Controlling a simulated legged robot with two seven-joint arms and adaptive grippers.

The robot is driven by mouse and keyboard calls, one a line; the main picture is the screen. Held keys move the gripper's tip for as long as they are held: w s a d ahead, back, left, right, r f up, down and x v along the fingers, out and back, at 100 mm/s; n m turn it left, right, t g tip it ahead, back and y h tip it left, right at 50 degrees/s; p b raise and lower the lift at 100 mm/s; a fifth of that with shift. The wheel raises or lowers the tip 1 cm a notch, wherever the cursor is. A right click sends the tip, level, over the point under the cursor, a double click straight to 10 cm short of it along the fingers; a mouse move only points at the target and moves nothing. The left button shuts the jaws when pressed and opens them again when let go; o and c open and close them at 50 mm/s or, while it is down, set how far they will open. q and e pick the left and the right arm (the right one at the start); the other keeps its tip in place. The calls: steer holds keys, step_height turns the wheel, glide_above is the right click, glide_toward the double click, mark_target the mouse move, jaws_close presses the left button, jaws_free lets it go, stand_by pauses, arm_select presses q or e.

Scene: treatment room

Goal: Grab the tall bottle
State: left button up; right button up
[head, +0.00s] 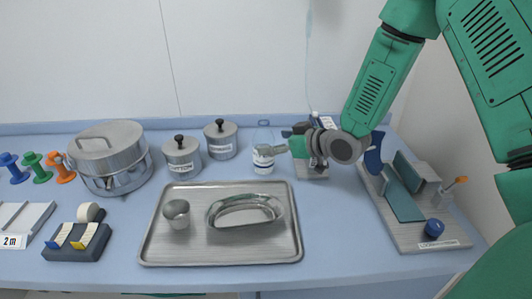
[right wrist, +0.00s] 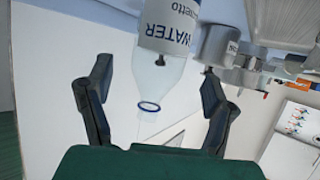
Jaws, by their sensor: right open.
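The tall bottle (head: 263,167) stands upright near the back of the blue table, behind the tray. It has a clear upper part and a white label with blue bands. My right gripper (head: 271,150) reaches in from the right at the bottle and partly covers it. In the right wrist view the bottle (right wrist: 165,40) appears inverted, with the word WATER on its label. Its clear neck and blue ring lie between the two dark fingers of my right gripper (right wrist: 157,76). The fingers are open, with a visible gap on each side. My left gripper is not in view.
A steel tray (head: 151,240) with a cup (head: 177,214) and a kidney dish (head: 244,211) lies in front. Two lidded canisters (head: 182,158) (head: 221,141) stand left of the bottle, beside a steel pot (head: 108,160). A board with blue parts (head: 440,240) lies at right.

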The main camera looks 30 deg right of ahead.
mark_target(257, 140)
steer(key=shift+w+a+f, duration=0.15)
steer(key=shift+w+a, duration=0.15)
steer(key=shift+w, duration=0.2)
steer(key=x, duration=0.3)
steer(key=d+x, duration=0.1)
steer(key=x, duration=0.1)
steer(key=shift+w, duration=0.25)
steer(key=shift+w+a, duration=0.25)
steer(key=shift+a, duration=0.3)
steer(key=shift+c, duration=0.8)
steer(key=c, duration=1.3)
steer(key=shift+d, duration=0.1)
